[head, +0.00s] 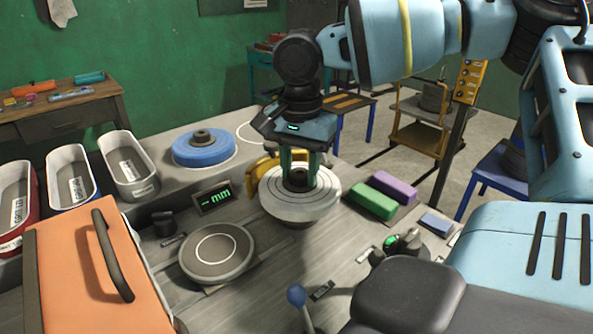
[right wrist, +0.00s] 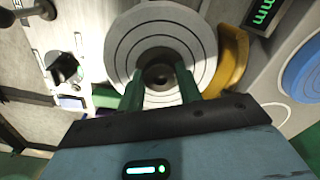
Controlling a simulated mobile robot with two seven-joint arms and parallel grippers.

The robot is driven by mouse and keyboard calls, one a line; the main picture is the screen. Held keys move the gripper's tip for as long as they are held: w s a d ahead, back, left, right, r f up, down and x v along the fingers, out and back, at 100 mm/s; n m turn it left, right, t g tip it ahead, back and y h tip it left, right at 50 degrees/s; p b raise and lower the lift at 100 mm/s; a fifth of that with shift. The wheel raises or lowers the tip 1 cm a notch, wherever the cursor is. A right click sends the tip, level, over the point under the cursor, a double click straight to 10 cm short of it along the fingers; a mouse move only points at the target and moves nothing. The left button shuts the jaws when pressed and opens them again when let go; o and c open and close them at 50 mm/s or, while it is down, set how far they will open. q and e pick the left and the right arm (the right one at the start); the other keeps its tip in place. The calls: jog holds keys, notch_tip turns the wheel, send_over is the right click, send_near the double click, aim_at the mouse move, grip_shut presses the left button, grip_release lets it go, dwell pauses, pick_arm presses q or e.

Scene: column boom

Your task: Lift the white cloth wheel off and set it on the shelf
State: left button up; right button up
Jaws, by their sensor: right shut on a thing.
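The white cloth wheel (head: 301,203) is a pale disc with concentric rings and a dark hub, in the middle of the head view. It also shows in the right wrist view (right wrist: 125,48). My right gripper (head: 298,180) comes down from above and is shut on the wheel's dark hub, one green finger on each side. A yellow guard (head: 262,166) curves close behind the wheel. Whether the wheel touches what is beneath it is hard to tell. My left gripper is not in view.
A blue wheel (head: 203,149) lies on the grey ledge behind. A round grey plate (head: 217,252) stands in front, near the green mm display (head: 214,200). Green (head: 373,203) and purple (head: 394,188) bars lie right. Three bins (head: 130,166) and an orange case (head: 75,270) fill the left.

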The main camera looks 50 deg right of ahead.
aim_at(312, 192)
jog(key=s, duration=0.3)
jog(key=shift+s+a+r, duration=0.2)
notch_tip(312, 192, up, 13)
jog(key=p, duration=0.1)
jog(key=shift+r, duration=0.2)
